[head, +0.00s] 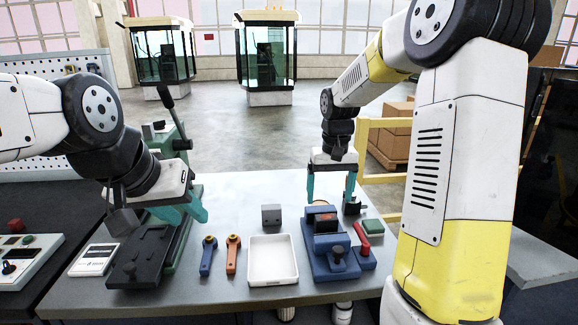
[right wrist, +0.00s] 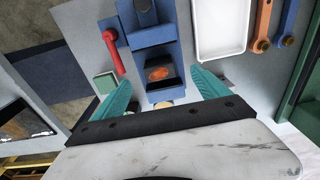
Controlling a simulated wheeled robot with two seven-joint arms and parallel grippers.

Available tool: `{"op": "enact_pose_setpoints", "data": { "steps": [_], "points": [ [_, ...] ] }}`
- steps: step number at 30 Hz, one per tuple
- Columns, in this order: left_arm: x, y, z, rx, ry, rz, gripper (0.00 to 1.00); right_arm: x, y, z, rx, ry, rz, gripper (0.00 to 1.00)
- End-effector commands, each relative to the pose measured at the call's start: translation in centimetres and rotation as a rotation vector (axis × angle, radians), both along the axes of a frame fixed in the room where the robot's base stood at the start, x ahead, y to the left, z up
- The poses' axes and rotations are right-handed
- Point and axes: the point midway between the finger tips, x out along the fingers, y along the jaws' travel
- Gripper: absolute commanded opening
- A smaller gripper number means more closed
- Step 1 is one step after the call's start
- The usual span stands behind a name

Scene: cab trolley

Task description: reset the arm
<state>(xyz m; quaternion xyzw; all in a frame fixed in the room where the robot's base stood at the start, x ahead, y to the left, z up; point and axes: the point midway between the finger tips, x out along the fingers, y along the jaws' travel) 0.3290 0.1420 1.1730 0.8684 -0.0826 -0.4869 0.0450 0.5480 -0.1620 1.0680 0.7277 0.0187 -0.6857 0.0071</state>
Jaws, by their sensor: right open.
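My right gripper (head: 331,188) has teal fingers spread wide, and it points down over the back of the table, behind the blue fixture (head: 328,240). In the right wrist view the same open gripper (right wrist: 162,82) has nothing between its fingertips, with the blue fixture (right wrist: 158,72) below and beyond them. My left gripper (head: 184,210) is over the left part of the table, beside the green lever press (head: 178,240). Its teal fingers show at a slant, and I cannot tell whether they are apart or hold anything.
On the grey table (head: 225,190) stand a white tray (head: 272,260), blue (head: 208,256) and orange (head: 233,254) handled tools, a grey block (head: 271,214), a red-handled lever (head: 363,238) and a green block (head: 373,227). A control box (head: 25,262) lies left. The table's back middle is clear.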

Motion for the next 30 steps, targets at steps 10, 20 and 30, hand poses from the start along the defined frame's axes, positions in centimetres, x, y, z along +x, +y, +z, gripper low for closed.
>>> {"op": "enact_pose_setpoints", "data": {
  "steps": [10, 20, 30],
  "points": [
    [0.0, 0.0, 0.0, 0.000, 0.000, 0.000, 0.36, -11.3, 0.8, 9.1, 0.078, -0.250, 0.008, 0.85],
    [0.0, 0.0, 0.0, 0.000, 0.000, 0.000, 0.36, -20.3, 1.7, 10.7, 0.157, -0.446, 0.017, 0.85],
    [0.0, 0.0, 0.0, 0.000, 0.000, 0.000, 0.36, -22.0, 2.0, 10.4, 0.176, -0.485, 0.020, 0.85]
  ]
}}
